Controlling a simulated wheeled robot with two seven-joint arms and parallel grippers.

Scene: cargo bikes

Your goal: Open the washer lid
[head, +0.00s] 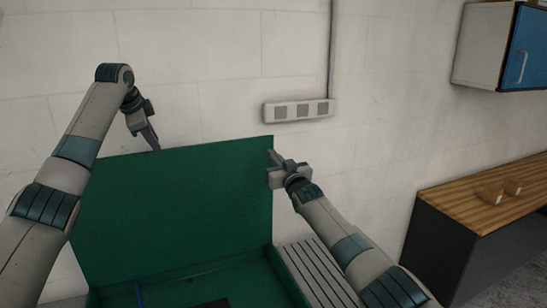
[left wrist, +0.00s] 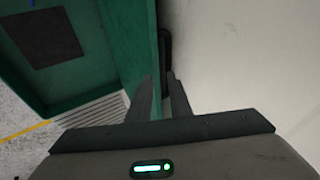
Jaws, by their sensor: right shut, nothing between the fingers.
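The green washer lid (head: 180,205) stands raised, close to upright, at the back of the green washer tub (head: 190,283). In the left wrist view, the lid (left wrist: 130,40) shows nearly edge-on, with a dark handle-like strip (left wrist: 165,50) on its wall side. My left gripper (head: 154,142) is at the lid's top edge; its fingers (left wrist: 162,95) are apart, with the lid's edge showing between them. Whether they touch it is unclear. My right gripper (head: 274,160) is shut and empty beside the lid's upper right edge; contact is unclear.
A pale wall with a socket strip (head: 298,110) stands close behind the lid. A blue item (head: 138,293) and a dark patch (left wrist: 40,37) are inside the tub. A wooden-topped bench (head: 480,195) and a blue-doored cabinet (head: 525,50) are at the right.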

